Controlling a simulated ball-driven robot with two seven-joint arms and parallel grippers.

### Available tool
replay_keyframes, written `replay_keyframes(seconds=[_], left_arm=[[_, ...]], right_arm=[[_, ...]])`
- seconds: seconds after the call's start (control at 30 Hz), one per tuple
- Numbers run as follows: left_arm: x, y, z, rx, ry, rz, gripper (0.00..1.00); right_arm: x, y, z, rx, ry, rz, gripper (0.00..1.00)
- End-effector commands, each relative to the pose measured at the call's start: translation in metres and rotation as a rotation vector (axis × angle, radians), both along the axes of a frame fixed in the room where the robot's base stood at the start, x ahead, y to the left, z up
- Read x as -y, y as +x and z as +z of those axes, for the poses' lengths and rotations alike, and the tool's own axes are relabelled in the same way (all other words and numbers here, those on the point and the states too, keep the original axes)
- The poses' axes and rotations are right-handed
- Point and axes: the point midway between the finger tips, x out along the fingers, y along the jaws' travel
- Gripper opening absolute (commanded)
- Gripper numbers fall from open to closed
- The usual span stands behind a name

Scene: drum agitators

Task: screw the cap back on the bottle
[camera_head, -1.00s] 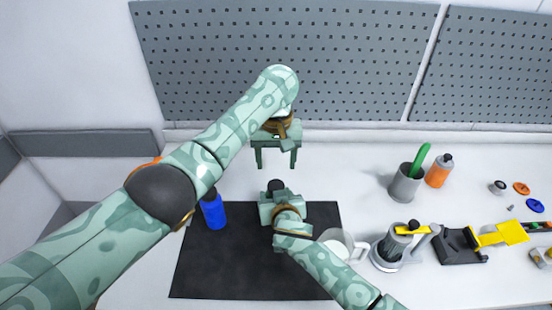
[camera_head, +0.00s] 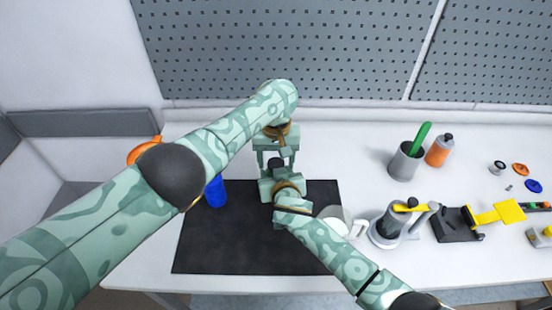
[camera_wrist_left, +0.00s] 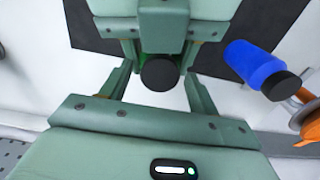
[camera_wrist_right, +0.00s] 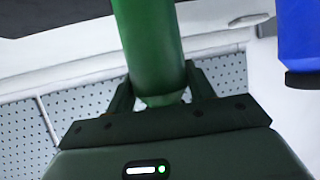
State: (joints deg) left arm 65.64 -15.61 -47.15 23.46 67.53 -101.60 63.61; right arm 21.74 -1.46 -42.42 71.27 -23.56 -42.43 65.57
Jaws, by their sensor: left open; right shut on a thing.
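A green bottle (camera_wrist_right: 150,45) is in my right gripper (camera_wrist_right: 160,95), which is shut on it. In the head view my right gripper (camera_head: 281,186) is above the back edge of the dark mat. A black cap (camera_wrist_left: 159,74) shows at the green bottle's top; the cap also shows in the head view (camera_head: 275,163). I cannot tell whether it is seated or loose. My left gripper (camera_wrist_left: 159,85) is open, with its fingers on both sides of the cap. In the head view my left gripper (camera_head: 276,156) is just behind the right one.
A blue bottle (camera_wrist_left: 250,62) with a black cap stands at left, partly behind my left arm in the head view (camera_head: 216,191). The dark mat (camera_head: 240,250) is clear in front. A white mug (camera_head: 335,215), a grey juicer-like device (camera_head: 388,230) and a grey cup (camera_head: 404,162) stand to the right.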

Motion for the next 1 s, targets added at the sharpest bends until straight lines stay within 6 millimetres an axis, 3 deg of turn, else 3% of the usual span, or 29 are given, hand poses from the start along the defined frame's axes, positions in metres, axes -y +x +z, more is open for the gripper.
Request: replay_keyframes(seconds=[0.2, 0.37, 0.57, 0.83, 1.0], left_arm=[[0.0001, 0.0001, 0.0002, 0.000, 0.000, -0.001, 0.58], [0.0001, 0.0000, 0.0003, 0.000, 0.000, -0.001, 0.14], [0.0002, -0.0001, 0.0003, 0.000, 0.000, -0.014, 0.14], [0.0004, -0.0005, -0.0002, -0.001, -0.002, -0.444, 0.14], [0.0000, -0.0004, -0.0004, -0.001, -0.001, -0.560, 0.14]], right_arm=[[-0.0003, 0.0003, 0.0006, 0.001, 0.000, 0.000, 0.00], [-0.0002, 0.0002, 0.0005, 0.001, 0.000, 0.000, 0.00], [-0.0002, 0.0002, 0.0005, 0.001, 0.000, 0.000, 0.00], [-0.0001, 0.0002, 0.0005, 0.001, 0.000, 0.000, 0.00], [0.0000, 0.0002, 0.0004, 0.001, 0.000, 0.000, 0.00]])
